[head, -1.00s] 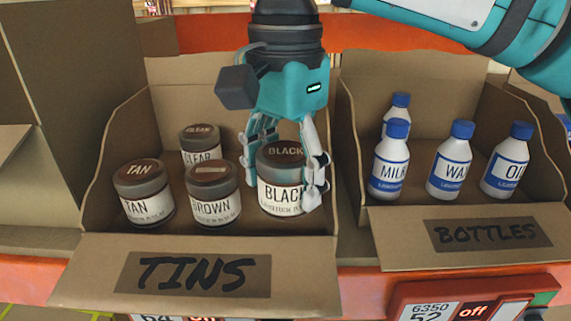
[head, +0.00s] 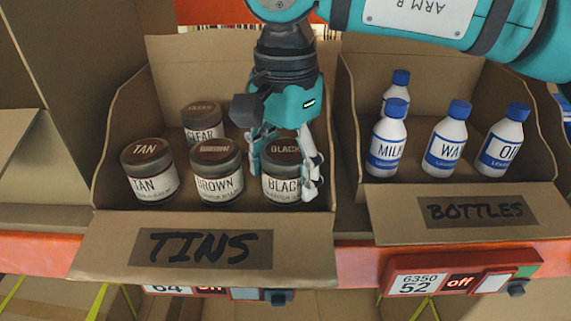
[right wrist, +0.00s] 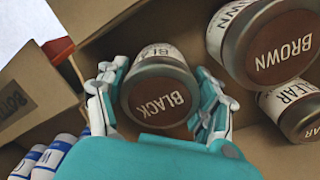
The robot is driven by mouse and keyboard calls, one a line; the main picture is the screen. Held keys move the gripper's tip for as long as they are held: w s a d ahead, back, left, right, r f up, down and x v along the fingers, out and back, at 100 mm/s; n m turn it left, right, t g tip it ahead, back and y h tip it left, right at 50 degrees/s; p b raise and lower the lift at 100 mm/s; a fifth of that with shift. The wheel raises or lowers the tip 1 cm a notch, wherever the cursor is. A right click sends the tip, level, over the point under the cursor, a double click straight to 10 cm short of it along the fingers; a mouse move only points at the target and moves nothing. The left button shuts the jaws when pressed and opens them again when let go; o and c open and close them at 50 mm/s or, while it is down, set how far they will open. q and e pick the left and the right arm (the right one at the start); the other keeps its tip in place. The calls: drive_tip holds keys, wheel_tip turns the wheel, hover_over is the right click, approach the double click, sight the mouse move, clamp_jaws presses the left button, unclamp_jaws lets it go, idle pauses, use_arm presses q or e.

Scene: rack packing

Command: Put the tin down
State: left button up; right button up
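The black tin (head: 283,187) is upright in the cardboard box marked TINS (head: 110,250), at the right end of the front row, beside the brown tin (head: 218,187). It appears to rest on the box floor, though its base is partly hidden by the front flap. My right gripper (head: 286,178) reaches down from above with a finger on each side of the tin. In the right wrist view the fingers press close against the black tin (right wrist: 160,100), its lid facing the camera. My left gripper is not in view.
The tan tin (head: 150,183) stands left of the brown tin, and the clear tin (head: 203,133) stands behind. The TINS box's right wall is close beside my right gripper. Further right is a box marked BOTTLES (head: 400,225) with several white bottles with blue caps.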

sight(284, 149)
drive_tip(key=shift+o, duration=1.4)
drive_tip(key=shift+r, duration=0.1)
wheel_tip(284, 149, up, 11)
drive_tip(key=shift+a+r+b, duration=0.1)
drive_tip(key=shift+b, duration=0.95)
drive_tip(key=shift+r, duration=0.5)
drive_tip(key=shift+f, duration=0.1)
